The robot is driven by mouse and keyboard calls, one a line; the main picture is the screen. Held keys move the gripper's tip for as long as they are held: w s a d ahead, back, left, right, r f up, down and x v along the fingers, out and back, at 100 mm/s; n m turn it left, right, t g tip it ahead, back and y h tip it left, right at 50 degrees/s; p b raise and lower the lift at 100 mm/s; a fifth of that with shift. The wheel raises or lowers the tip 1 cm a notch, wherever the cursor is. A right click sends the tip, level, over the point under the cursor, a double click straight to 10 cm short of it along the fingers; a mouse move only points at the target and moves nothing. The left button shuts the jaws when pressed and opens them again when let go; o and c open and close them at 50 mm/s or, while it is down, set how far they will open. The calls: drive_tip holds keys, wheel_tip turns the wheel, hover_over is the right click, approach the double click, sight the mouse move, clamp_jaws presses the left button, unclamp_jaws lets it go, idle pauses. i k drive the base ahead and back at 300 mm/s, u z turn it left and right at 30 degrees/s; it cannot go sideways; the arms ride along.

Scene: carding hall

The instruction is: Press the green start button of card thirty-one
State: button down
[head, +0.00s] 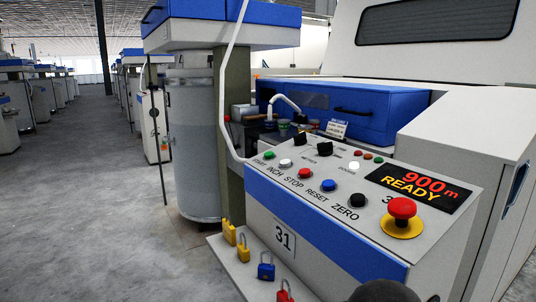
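The control panel of card thirty-one slopes in the centre right of the head view, with a number plate 31 (284,238) on its front. The green start button (269,155) is the leftmost in its row, at the panel's far left end. To its right follow the white inch button (285,163), the red stop button (305,173), the blue reset button (328,185) and the black zero button (358,200). The display (418,188) reads 900 m READY. My gripper's fingers are not in view.
A red mushroom button (402,209) on a yellow base stands at the panel's near right. A white hose or cable (223,95) hangs just left of the start button. Several padlocks, including a blue one (266,271), sit on a low ledge. Open floor (100,210) lies left.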

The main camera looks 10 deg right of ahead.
sight(269, 154)
drive_tip(key=z, duration=0.05)
drive_tip(key=k, duration=0.5)
drive_tip(key=u, duration=1.3)
drive_tip(key=i, duration=1.05)
drive_tip(key=z, duration=2.2)
